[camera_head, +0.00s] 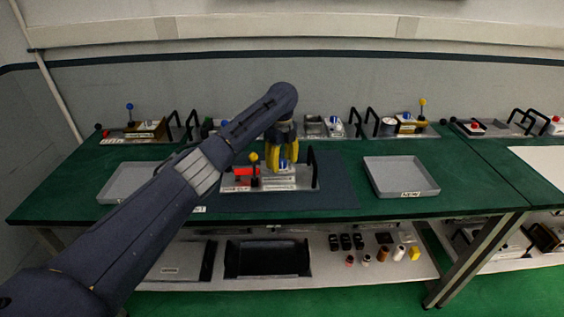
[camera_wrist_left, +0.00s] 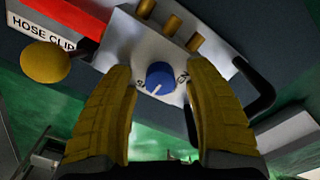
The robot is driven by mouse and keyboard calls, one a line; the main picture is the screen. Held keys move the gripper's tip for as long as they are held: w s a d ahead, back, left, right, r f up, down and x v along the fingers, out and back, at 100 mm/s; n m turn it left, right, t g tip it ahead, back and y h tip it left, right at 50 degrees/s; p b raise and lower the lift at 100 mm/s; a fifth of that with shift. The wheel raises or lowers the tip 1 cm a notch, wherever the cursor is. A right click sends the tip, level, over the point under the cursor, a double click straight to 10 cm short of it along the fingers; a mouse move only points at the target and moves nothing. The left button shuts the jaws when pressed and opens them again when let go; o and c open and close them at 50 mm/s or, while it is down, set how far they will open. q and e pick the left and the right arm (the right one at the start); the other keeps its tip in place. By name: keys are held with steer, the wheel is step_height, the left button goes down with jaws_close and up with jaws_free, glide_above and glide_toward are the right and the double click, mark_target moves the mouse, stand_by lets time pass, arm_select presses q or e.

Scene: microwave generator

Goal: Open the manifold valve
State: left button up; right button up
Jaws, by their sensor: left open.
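The manifold valve is a blue round knob (camera_wrist_left: 160,77) on a light grey block (camera_wrist_left: 140,45) with several brass fittings. A white pointer line on the knob points down-left in the left wrist view; lettering around it is partly hidden. In the head view the knob (camera_head: 284,164) shows low between the fingers. My left gripper (camera_head: 282,160) is open, its yellow fingers pointing down over the block. In the left wrist view the gripper (camera_wrist_left: 159,68) has one finger on each side of the knob, with a gap at both sides. Contact cannot be told. My right gripper is not in view.
Beside the block are a red part labelled HOSE CLIP (camera_wrist_left: 70,18) and a yellow ball-topped lever (camera_wrist_left: 45,62). A black handle (camera_head: 315,169) rises at the panel's right end. Empty grey trays (camera_head: 401,177) lie either side. Other panels line the table's back.

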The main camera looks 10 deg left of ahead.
arm_select(q)
jaws_close()
stand_by(0.4)
steer(key=n, duration=0.8)
steer(key=shift+n, duration=0.4)
steer(key=n, duration=0.4)
steer(key=shift+r, duration=0.1)
steer(key=shift+n, duration=2.5)
